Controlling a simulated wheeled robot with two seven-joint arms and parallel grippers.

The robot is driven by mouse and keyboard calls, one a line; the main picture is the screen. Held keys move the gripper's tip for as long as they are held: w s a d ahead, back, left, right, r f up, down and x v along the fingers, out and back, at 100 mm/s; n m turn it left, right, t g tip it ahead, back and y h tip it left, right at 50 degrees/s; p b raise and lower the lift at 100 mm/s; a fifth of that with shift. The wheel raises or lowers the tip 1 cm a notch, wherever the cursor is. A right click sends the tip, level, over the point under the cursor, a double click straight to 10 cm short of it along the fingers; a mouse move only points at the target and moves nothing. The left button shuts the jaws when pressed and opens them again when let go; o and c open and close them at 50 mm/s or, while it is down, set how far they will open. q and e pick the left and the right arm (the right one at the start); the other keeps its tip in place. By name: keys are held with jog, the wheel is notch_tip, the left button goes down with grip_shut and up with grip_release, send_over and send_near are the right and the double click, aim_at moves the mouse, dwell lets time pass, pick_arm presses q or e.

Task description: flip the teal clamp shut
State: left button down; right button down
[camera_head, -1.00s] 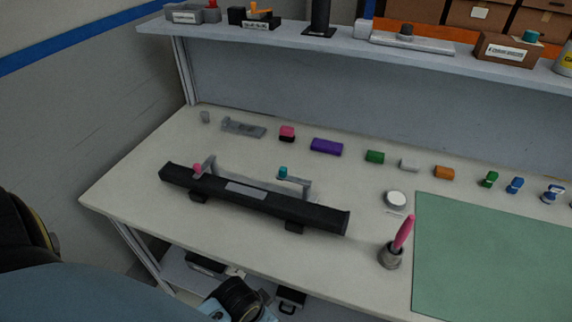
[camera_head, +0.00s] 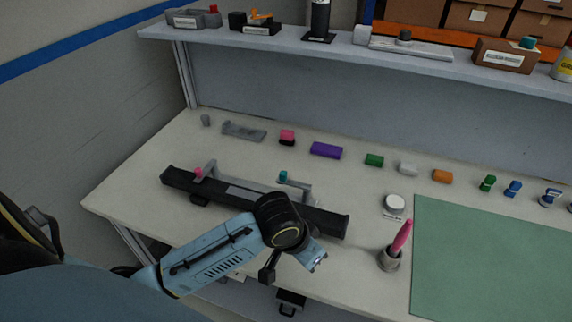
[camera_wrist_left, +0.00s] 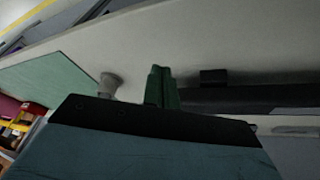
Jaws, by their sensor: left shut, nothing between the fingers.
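In the left wrist view, my left gripper (camera_wrist_left: 160,72) shows as green fingers shut together and empty. The bar also shows there, at the right (camera_wrist_left: 250,97). My right gripper is not in view.
Several small coloured blocks line the back, under a shelf (camera_head: 340,48).

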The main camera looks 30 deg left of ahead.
pick_arm(q)
jog(key=shift+n+y, duration=0.7)
jog(key=w+a+r, duration=0.1)
jog(key=w, duration=0.2)
jog(key=w+a+r, duration=0.1)
jog(key=w+a, duration=0.1)
jog(key=w, duration=0.1)
jog(key=w+a+r, duration=0.1)
jog(key=w+a, duration=0.1)
jog(key=w, duration=0.2)
jog(key=shift+w+a+r, duration=0.1)
jog(key=shift+a+r, duration=0.05)
jog(key=shift+a, duration=0.1)
jog(key=w+a+r+n+y, duration=0.1)
jog(key=w+a+r+n, duration=0.1)
jog(key=w+a+r, duration=0.2)
jog(key=w+a+r+n, duration=0.2)
jog(key=w+a+r, duration=0.2)
jog(key=a, duration=0.4)
jog(key=shift+w+a+r+n+y, duration=0.3)
jog(key=shift+w+r+y, duration=0.1)
jog(key=shift+r, duration=0.2)
jog(key=d+b+x, duration=0.1)
jog(key=x, duration=0.9)
jog(key=shift+s+d+p, duration=0.1)
jog(key=shift+s+p, duration=0.55)
jog(key=shift+s, duration=1.45)
